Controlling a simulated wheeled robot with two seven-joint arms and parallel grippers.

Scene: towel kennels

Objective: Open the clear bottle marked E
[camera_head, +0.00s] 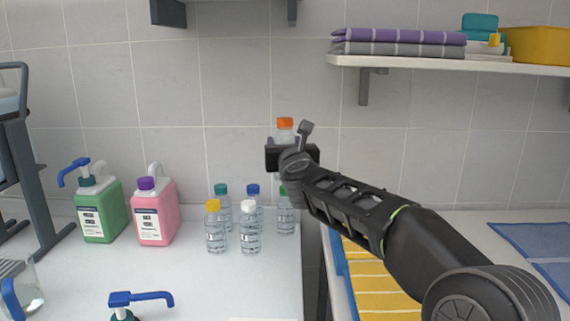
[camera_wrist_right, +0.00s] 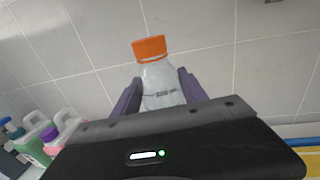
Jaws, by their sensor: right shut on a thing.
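My right gripper (camera_head: 284,143) is shut on a clear bottle with an orange cap (camera_head: 285,123) and holds it up in front of the tiled wall. In the right wrist view the bottle (camera_wrist_right: 161,82) stands nearly upright, slightly tilted, between the purple fingers, with its orange cap (camera_wrist_right: 149,48) on top. No letter on it can be read. On the counter stand more clear bottles, with a yellow cap (camera_head: 215,234), white cap (camera_head: 250,232), teal cap (camera_head: 222,190), blue cap (camera_head: 253,190) and green cap (camera_head: 286,217). Their letters are too small to read. My left gripper is out of view.
A green jug (camera_head: 100,210) with a blue pump and a pink jug (camera_head: 153,215) stand at the left of the counter (camera_head: 200,285). A blue pump top (camera_head: 140,298) shows at the front. A shelf (camera_head: 450,66) with towels hangs upper right. Yellow striped cloth (camera_head: 375,285) lies right of the counter.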

